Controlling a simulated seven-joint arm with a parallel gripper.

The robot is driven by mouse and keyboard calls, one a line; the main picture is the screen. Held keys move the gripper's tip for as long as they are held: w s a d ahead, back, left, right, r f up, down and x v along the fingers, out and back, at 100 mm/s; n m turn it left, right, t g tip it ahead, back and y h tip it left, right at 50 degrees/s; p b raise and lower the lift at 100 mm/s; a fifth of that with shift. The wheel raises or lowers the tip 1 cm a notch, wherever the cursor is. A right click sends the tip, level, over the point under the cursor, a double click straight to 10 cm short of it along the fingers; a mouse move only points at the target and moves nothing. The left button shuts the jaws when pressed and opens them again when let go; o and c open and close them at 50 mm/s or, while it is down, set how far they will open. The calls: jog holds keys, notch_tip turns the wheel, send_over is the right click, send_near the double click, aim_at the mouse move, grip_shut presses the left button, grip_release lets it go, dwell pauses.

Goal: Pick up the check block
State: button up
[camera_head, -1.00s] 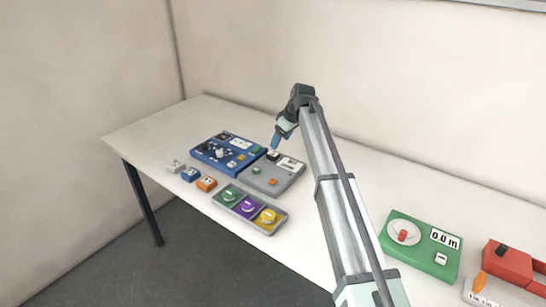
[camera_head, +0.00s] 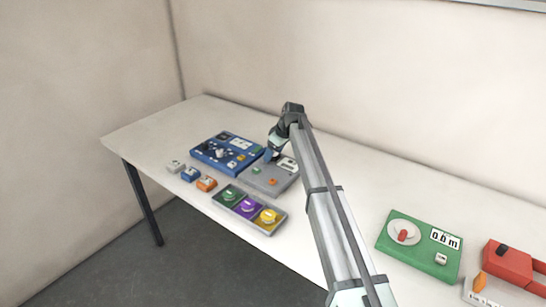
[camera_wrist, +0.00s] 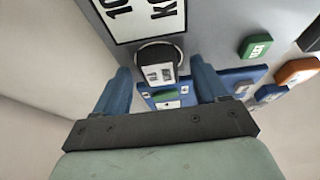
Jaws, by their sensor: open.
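My gripper's blue fingers are open. I cannot read the marks well enough to confirm that this is the check block. In the head view, my gripper (camera_head: 268,156) is low over the back of the grey panel (camera_head: 262,184) and hides this block.
A blue panel (camera_head: 207,162) adjoins the grey one. White (camera_head: 175,167), blue (camera_head: 189,174) and orange (camera_head: 206,184) blocks stand in front. A tray (camera_head: 271,232) holds green, purple and yellow discs. A green device (camera_head: 418,262) and a red one (camera_head: 508,264) stand at right.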

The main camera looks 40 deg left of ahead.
jog(key=shift+r, duration=0.1)
jog(key=c, duration=1.3)
